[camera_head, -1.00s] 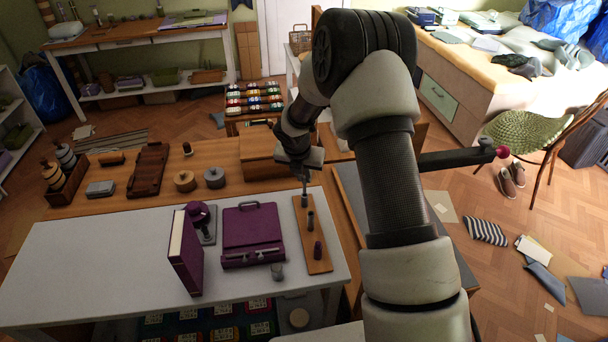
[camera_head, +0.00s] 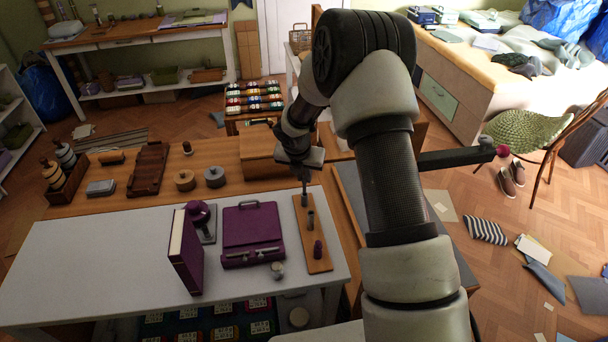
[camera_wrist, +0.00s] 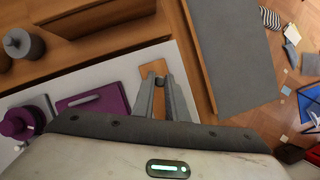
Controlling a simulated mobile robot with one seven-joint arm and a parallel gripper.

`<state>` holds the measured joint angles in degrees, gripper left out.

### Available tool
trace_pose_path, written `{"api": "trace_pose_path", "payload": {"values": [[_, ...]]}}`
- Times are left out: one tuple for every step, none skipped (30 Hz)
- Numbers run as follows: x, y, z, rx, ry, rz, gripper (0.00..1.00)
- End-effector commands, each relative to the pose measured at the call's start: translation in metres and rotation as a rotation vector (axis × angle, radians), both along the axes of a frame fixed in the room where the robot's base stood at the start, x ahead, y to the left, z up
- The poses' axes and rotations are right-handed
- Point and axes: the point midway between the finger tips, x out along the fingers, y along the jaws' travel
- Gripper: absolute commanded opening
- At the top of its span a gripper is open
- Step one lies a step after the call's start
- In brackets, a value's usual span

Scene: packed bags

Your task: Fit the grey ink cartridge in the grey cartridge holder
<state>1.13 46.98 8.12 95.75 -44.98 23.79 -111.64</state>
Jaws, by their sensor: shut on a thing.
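My gripper (camera_head: 304,203) points down over the far end of a narrow wooden board (camera_head: 322,266) on the white table. In the wrist view my gripper (camera_wrist: 161,80) has its fingers closed around a small dark thing, seen end-on. It is probably the grey ink cartridge, but the fingers hide most of it. On the board, just nearer than the fingertips, stands a small grey cylindrical piece (camera_head: 310,221), perhaps the grey cartridge holder. I cannot tell whether the held thing touches the board or a holder. A purple cylinder (camera_head: 318,249) stands at the board's near end.
Left of the board lie a purple case (camera_head: 250,229) and a small grey cylinder (camera_head: 278,271). Further left stands a tall purple binder (camera_head: 186,252). A wooden box (camera_head: 258,168) is behind. The white table's left part is clear.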

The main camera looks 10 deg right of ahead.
Motion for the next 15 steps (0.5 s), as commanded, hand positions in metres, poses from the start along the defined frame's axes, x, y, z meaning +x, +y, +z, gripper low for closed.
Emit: {"api": "trace_pose_path", "payload": {"values": [[0.000, 0.000, -0.002, 0.000, 0.000, 0.000, 0.00], [0.000, 0.000, -0.003, 0.000, 0.000, 0.000, 0.00], [0.000, 0.000, -0.004, 0.000, 0.000, 0.000, 0.00], [0.000, 0.000, -0.005, 0.000, 0.000, 0.000, 0.00], [0.000, 0.000, -0.006, 0.000, 0.000, 0.000, 0.00], [0.000, 0.000, -0.007, 0.000, 0.000, 0.000, 0.00], [0.000, 0.000, -0.007, 0.000, 0.000, 0.000, 0.00], [0.000, 0.000, -0.008, 0.000, 0.000, 0.000, 0.00], [0.000, 0.000, -0.009, 0.000, 0.000, 0.000, 0.00], [0.000, 0.000, -0.010, 0.000, 0.000, 0.000, 0.00], [0.000, 0.000, -0.011, 0.000, 0.000, 0.000, 0.00], [0.000, 0.000, -0.012, 0.000, 0.000, 0.000, 0.00], [0.000, 0.000, -0.012, 0.000, 0.000, 0.000, 0.00], [0.000, 0.000, -0.013, 0.000, 0.000, 0.000, 0.00], [0.000, 0.000, -0.014, 0.000, 0.000, 0.000, 0.00]]}}
